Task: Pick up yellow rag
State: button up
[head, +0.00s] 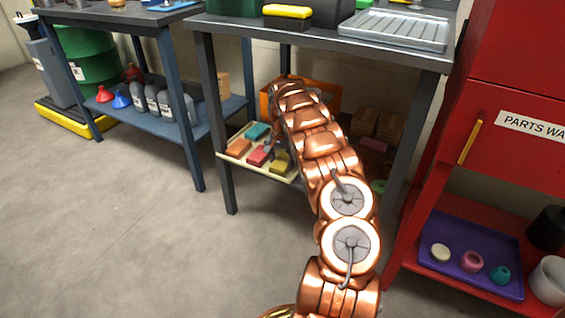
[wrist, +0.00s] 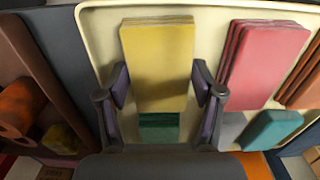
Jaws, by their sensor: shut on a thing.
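The yellow rag (wrist: 158,52) is a folded stack and fills the middle of the wrist view. It also shows in the head view (head: 281,162) at the right front of a cream tray (head: 222,156). My gripper (wrist: 160,78) has its two dark fingers at the rag's two sides, shut on it. The rag still appears at the tray, and whether it is clear of the tray's bottom I cannot tell. In the head view my arm hides most of the gripper. A red rag (wrist: 262,52) lies just right of the yellow one in the wrist view.
The tray is on the low shelf under a workbench (head: 330,50), between its legs. A teal rag (head: 257,131) and an orange rag (head: 239,147) share the tray. An orange bin (head: 325,95) and cardboard boxes (head: 378,125) stand close by. A red cabinet (head: 510,95) is right; floor at left is open.

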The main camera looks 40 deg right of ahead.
aim_at(284, 163)
notch_tip(284, 163, up, 4)
jog(key=shift+w+p, duration=0.1)
jog(key=shift+p, duration=0.95)
jog(key=shift+s+a+f, duration=0.1)
jog(key=shift+s+f, duration=0.05)
jog(key=shift+s, duration=0.55)
jog(key=s+a+r+p, duration=0.1)
jog(key=s+a+p, duration=0.2)
jog(key=s, duration=1.1)
jog(key=shift+s+a+r+p, duration=0.15)
jog(key=shift+p, duration=0.25)
